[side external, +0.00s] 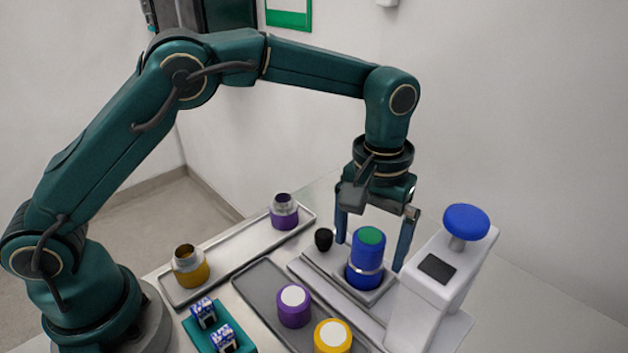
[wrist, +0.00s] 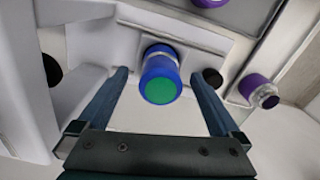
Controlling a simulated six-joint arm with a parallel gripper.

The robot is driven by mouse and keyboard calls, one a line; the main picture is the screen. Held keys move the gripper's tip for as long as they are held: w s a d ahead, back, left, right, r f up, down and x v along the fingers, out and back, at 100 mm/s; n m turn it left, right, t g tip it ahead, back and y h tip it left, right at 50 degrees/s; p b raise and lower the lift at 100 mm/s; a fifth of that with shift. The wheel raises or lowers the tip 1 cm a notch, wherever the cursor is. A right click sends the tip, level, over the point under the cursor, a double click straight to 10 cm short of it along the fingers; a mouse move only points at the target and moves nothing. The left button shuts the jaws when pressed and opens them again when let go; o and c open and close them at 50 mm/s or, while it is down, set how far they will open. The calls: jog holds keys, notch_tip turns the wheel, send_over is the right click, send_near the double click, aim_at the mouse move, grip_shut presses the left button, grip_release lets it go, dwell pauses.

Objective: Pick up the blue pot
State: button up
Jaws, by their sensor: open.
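The blue pot (side external: 366,258) is a blue cylinder with a green disc on top and a pale metallic band low on its body. It stands upright in a square recess of a light grey fixture. My gripper (side external: 372,255) points down over it, with one finger on each side of the pot. The fingers are open, and nothing is held between them. In the wrist view the pot (wrist: 160,75) shows between and just beyond the two fingertips (wrist: 162,80). Gaps show on both sides there.
A white machine with a blue knob (side external: 466,221) stands close on the right. A small black knob (side external: 323,239) is just left of the gripper. A dark tray (side external: 262,285) holds purple and yellow pots. A light tray (side external: 235,258) holds two metal-necked ones. A teal block (side external: 237,336) is at the front.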

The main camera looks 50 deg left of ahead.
aim_at(360, 280)
jog(key=shift+f, duration=1.85)
grip_shut()
jog(key=shift+r, duration=0.1)
